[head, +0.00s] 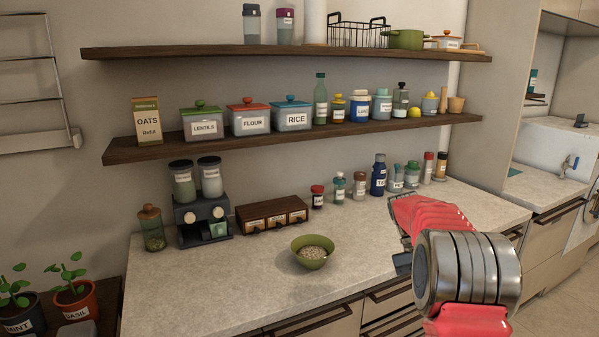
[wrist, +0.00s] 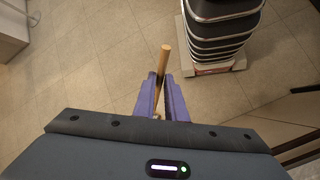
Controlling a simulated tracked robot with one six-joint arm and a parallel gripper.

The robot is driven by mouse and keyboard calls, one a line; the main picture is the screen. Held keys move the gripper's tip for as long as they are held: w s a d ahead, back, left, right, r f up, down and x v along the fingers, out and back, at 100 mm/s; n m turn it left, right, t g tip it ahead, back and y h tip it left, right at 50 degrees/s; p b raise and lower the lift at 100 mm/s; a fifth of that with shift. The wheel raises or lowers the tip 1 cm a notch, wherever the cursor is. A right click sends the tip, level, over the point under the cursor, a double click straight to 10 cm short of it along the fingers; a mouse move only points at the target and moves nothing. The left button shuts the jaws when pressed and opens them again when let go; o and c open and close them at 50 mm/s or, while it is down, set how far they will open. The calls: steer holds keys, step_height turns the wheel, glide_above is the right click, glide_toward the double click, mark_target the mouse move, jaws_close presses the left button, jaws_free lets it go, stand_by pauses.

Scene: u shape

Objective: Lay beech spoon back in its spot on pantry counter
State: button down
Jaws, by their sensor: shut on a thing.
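The beech spoon (wrist: 164,59) shows in the wrist view as a pale wooden stick held between the two purple fingers of my gripper (wrist: 162,84). My gripper is shut on it, and one end sticks out past the fingertips. The rest of it is hidden between the fingers. In the wrist view it is over tiled floor. The pantry counter (head: 200,287) is a pale speckled top in the head view. My red arm reaches over its front right part and hides some of it. I cannot make out the spoon in the head view.
A green bowl (head: 312,252) stands near the counter's front. A dispenser (head: 202,225), a drawer box (head: 272,217) and several bottles line the back. Two loaded shelves (head: 300,137) hang above. The counter's front left is clear.

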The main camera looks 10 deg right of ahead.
steer(key=w+a+f+n+h, duration=0.1)
steer(key=a+f, duration=0.3)
steer(key=a, duration=0.7)
steer(key=w+a+f+n+t+h, duration=0.1)
steer(key=w+a+f+n, duration=0.2)
steer(key=a, duration=0.9)
steer(key=shift+w+a+f+n+h, duration=0.3)
steer(key=shift+w+f+n+h, duration=0.1)
steer(key=shift+w+f, duration=0.3)
steer(key=shift+w+r, duration=0.1)
